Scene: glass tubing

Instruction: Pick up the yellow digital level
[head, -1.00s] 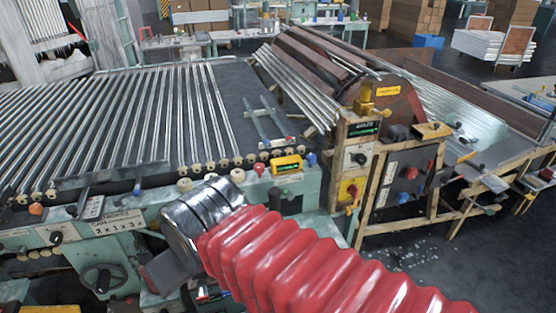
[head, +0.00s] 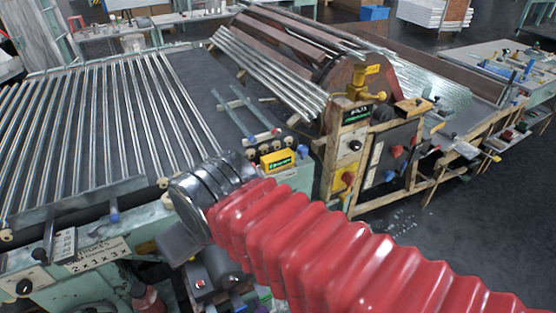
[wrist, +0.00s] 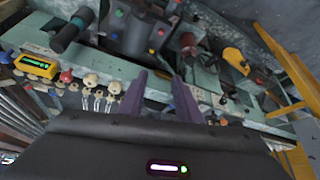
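The yellow digital level (head: 277,160) is a small yellow block with a green-lit display. It rests on the near right corner of the green roller machine, just beyond my metal wrist in the head view. In the wrist view the level (wrist: 36,66) is at the upper left, left of my fingers and apart from them. My gripper (wrist: 160,78) shows two dark purple fingers, spread with a gap and nothing between them. In the head view my arm hides the fingers.
Pale knobs (wrist: 91,80) and a red knob stand beside the level. The roller bed (head: 100,130) with glass tubes lies to the left. A wooden-framed control panel (head: 350,150) stands to the right. Open dark floor (head: 450,230) lies at the lower right.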

